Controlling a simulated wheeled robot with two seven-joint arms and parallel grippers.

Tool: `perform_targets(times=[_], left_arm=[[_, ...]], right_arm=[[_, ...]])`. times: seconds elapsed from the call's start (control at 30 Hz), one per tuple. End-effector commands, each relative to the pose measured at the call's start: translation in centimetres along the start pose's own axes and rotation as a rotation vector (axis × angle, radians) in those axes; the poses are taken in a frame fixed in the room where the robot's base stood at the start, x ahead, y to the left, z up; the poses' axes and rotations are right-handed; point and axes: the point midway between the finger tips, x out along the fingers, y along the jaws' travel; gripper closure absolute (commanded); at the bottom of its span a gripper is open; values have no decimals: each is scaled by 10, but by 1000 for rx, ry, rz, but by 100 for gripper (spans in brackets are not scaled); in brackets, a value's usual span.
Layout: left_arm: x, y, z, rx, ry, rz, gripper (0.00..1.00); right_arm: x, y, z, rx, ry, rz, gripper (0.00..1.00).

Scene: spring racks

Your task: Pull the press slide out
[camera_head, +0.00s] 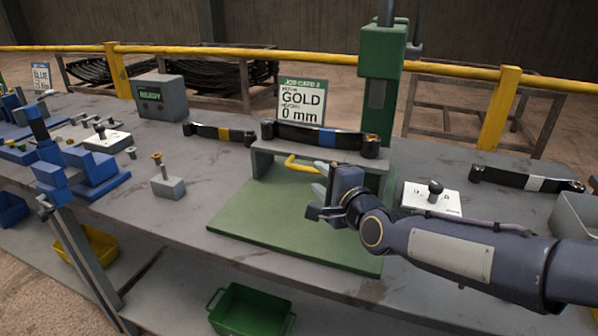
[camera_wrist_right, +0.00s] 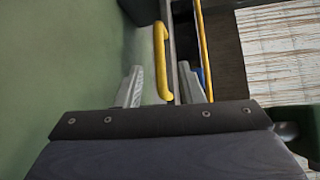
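The press is green, with an upright column (camera_head: 378,100) at the back and a flat green base plate (camera_head: 260,220). A grey bridge-shaped piece (camera_head: 262,163) stands on the plate, with a dark blue-banded leaf spring (camera_head: 327,139) on top. A yellow handle (camera_head: 301,165) shows at the front of it, and also in the right wrist view (camera_wrist_right: 161,62). My right gripper (camera_head: 322,183) is at the handle. In the wrist view its two fingers (camera_wrist_right: 163,87) are apart, with the handle's near end between them; contact cannot be told. My left gripper is not in view.
A job card (camera_head: 301,101) reads GOLD, 0 mm. A white panel with a black knob (camera_head: 432,197) sits right of the press. Other springs (camera_head: 525,180) lie on the grey bench. A green bin (camera_head: 250,310) is below; a yellow rail (camera_head: 290,57) runs behind.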

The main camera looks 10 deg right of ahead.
Motion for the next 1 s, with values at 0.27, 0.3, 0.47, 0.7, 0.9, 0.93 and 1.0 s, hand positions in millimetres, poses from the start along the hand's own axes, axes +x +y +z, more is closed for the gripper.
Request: perform_targets(times=[0.27,0.3,0.47,0.7,0.9,0.93,1.0], left_arm=[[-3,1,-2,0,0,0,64],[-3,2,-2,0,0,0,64],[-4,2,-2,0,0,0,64],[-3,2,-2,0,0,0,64],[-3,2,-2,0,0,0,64],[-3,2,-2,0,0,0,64],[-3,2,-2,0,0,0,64]], right_arm=[[45,0,0,-1,-1,4,66],[50,0,0,-1,0,4,66],[61,0,0,-3,0,2,66],[63,0,0,-3,0,3,66],[63,0,0,-3,0,3,87],[63,0,0,-3,0,3,90],[63,0,0,-3,0,3,100]])
